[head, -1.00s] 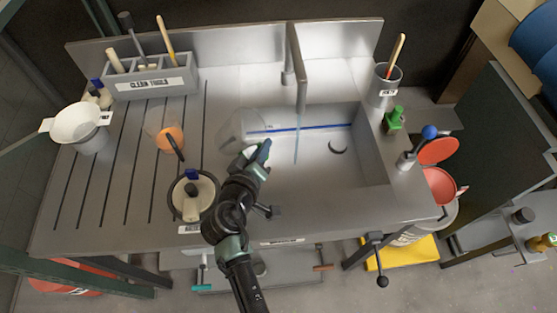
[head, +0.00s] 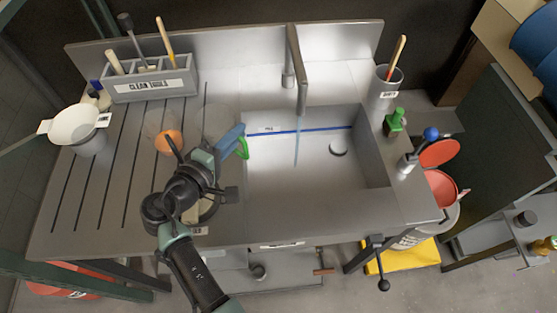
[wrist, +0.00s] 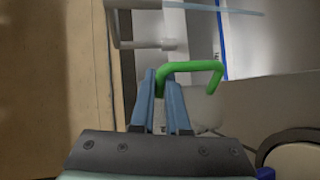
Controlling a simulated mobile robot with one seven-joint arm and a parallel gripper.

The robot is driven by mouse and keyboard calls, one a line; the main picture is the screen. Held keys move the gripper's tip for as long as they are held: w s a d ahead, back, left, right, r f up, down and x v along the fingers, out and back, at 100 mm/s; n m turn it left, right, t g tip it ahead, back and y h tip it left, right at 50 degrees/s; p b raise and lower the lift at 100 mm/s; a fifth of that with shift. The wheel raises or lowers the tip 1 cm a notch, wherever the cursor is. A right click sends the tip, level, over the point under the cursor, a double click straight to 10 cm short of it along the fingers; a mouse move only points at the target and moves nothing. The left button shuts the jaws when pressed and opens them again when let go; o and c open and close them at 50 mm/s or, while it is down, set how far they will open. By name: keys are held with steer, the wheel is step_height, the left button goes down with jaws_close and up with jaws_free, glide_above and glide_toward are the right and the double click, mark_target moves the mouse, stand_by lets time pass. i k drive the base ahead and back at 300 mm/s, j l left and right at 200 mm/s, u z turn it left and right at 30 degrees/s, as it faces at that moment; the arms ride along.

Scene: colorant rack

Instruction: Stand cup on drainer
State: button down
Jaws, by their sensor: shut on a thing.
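A clear cup (head: 217,121) with a green handle (head: 243,148) is at the boundary between the grooved drainer (head: 97,180) and the sink. Its see-through body is faint, so its tilt and any contact with the surface are hard to tell. My gripper (head: 236,138) is shut on the handle with its blue fingers, to the right of the cup body. In the wrist view the green handle (wrist: 192,67) is between the fingertips (wrist: 166,73), and the pale cup body (wrist: 200,103) is partly behind the fingers.
A clear vessel with an orange part (head: 168,141) stands on the drainer, left of the cup. A white bowl (head: 76,122) is at the left edge and a tool rack (head: 150,88) at the back. The sink (head: 310,170) lies right, under a tap (head: 297,65). Grooves at front left are clear.

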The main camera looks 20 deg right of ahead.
mark_target(151, 190)
steer(key=k, duration=1)
